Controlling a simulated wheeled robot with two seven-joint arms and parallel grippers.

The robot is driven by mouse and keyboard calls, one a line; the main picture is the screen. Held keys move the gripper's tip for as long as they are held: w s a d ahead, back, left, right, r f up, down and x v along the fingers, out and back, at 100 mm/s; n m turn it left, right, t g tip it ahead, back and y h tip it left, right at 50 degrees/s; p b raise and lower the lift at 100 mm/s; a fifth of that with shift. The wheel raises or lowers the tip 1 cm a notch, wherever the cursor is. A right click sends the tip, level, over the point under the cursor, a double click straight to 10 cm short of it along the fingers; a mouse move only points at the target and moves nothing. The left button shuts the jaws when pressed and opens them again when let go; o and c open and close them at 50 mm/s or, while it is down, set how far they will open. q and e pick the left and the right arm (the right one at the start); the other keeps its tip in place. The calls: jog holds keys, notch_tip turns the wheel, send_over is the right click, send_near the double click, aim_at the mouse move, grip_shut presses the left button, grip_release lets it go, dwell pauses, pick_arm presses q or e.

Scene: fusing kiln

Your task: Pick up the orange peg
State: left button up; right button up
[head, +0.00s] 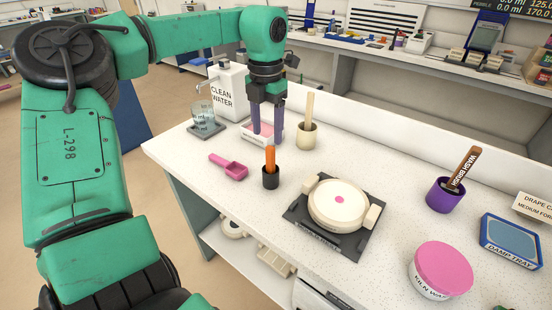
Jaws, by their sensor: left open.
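The orange peg (270,158) stands upright in a small black holder (271,181) on the white speckled counter. Its lower part is hidden inside the holder. My left gripper (267,137) points down with its two dark fingers apart and nothing between them. My right gripper is not in view.
A cream cup (307,141) with a wooden stick stands right of the gripper. A pink scoop (229,167) lies left of the peg. A round white device (338,203) on a dark base sits to the right. The water container (227,90) stands behind left. A purple cup (445,196) is farther right.

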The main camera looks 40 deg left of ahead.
aim_at(270, 158)
pick_arm(q)
jog(key=f, duration=0.3)
jog(key=f+p, duration=0.1)
jog(key=f, duration=0.2)
jog(key=f+p, duration=0.1)
jog(key=f, duration=0.1)
jog(key=shift+w+d+f, duration=0.15)
jog(key=shift+w+f, duration=0.15)
jog(key=shift+f, duration=0.1)
jog(key=shift+w+f, duration=0.1)
jog(key=shift+f, duration=0.2)
grip_shut()
